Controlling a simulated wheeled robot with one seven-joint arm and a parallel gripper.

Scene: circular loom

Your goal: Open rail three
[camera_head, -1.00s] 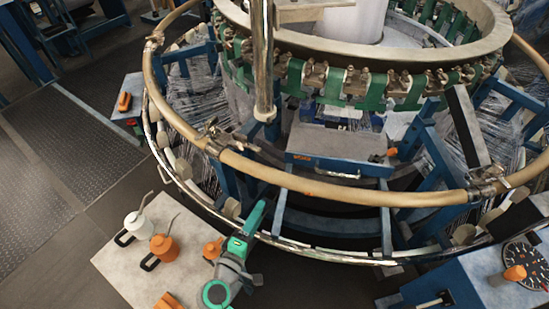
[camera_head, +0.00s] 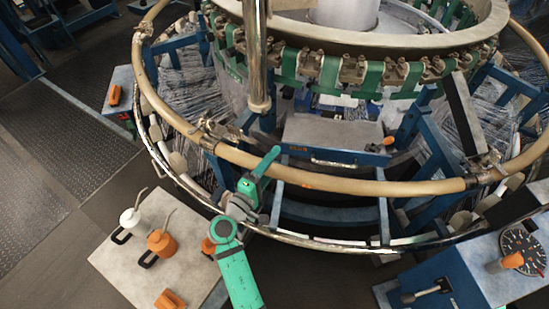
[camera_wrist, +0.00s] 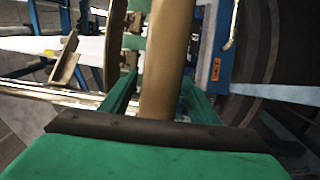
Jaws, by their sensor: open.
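A tan tubular rail rings the loom in sections; I cannot tell which is numbered three. The front rail section (camera_head: 370,188) runs between a left clamp joint (camera_head: 213,133) and a right clamp joint (camera_head: 486,173), and looks closed. My green gripper (camera_head: 270,158) is at this section, right of the left clamp. In the wrist view, the tan rail (camera_wrist: 168,50) passes between the two open green fingers of my gripper (camera_wrist: 158,92). I cannot tell whether the fingers touch it. The palm hides the rail's near part.
A table (camera_head: 110,262) with a white oil can (camera_head: 130,218) and an orange can (camera_head: 161,243) stands at the left. A blue cabinet (camera_head: 470,270) with a dial (camera_head: 524,250) stands at the right. Blue frame posts and a lower metal ring lie under the rail.

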